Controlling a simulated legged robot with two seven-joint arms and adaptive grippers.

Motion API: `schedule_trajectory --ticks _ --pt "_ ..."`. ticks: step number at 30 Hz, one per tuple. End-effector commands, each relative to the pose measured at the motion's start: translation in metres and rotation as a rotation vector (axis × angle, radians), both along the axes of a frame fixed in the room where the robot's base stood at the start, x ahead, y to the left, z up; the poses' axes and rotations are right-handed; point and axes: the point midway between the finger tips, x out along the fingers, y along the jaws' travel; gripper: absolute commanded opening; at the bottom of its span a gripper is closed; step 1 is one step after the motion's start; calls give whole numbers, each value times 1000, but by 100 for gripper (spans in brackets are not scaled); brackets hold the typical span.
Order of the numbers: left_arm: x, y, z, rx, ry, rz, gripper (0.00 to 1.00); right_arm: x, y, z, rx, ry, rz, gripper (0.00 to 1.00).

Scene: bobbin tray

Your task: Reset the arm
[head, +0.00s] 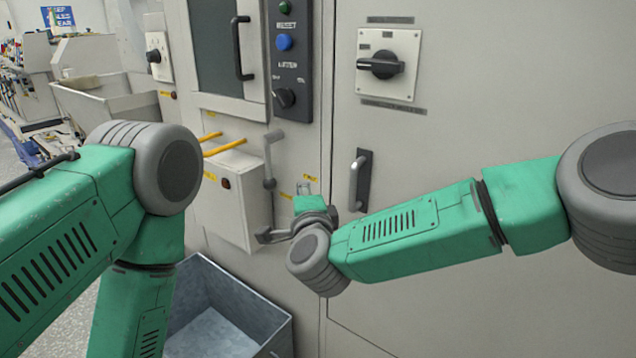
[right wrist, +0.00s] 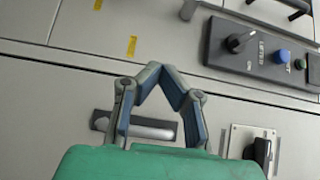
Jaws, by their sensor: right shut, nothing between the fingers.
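A grey lever arm (head: 268,165) with a rounded grip at its top stands upright on the machine front, beside a pale box. Part of it seems to show at the top edge of the right wrist view (right wrist: 235,14). My right gripper (head: 264,237) is below the lever, pointing left, apart from it. In the right wrist view its blue-padded fingers (right wrist: 165,72) meet at the tips with nothing between them. My left arm crosses the left side of the head view, but its gripper is out of frame.
The pale box (head: 228,205) has two yellow bars (head: 225,147) above it. A control panel (head: 289,60), a rotary switch (head: 382,65) and a door handle (head: 360,180) are on the machine. An open grey bin (head: 270,335) stands on the floor below.

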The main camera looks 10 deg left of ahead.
Motion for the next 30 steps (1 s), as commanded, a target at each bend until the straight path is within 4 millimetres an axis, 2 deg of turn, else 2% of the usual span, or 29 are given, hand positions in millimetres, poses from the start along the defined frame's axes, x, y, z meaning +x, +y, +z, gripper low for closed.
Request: schedule_trajectory --ticks 5,8,11,14,15,18,21,24,26,27,30 --pt "-1 0 0 0 1 0 34 -16 7 0 -2 0 3 0" --pt "-1 0 0 0 1 0 34 -24 6 -16 -49 12 23 0" --pt "-1 0 0 0 1 0 34 -40 -5 -57 -175 40 79 0" --pt "-1 0 0 0 1 0 34 -67 -29 -117 -358 90 162 0" --pt "-1 0 0 0 1 0 34 -80 -43 -141 -436 114 199 0" --pt "-1 0 0 0 1 0 34 -114 -84 -198 -619 182 289 0" --pt "-1 0 0 0 1 0 34 -152 -132 -246 -787 257 379 0" --pt "-1 0 0 0 1 0 34 -192 -184 -286 -937 345 470 0" --pt "-1 0 0 0 1 0 34 -219 -217 -304 -1021 402 526 0" --pt "-1 0 0 0 1 0 34 -237 -240 -315 -1073 440 564 0" --pt "-1 0 0 0 1 0 34 -285 -297 -333 -1189 548 661 0"
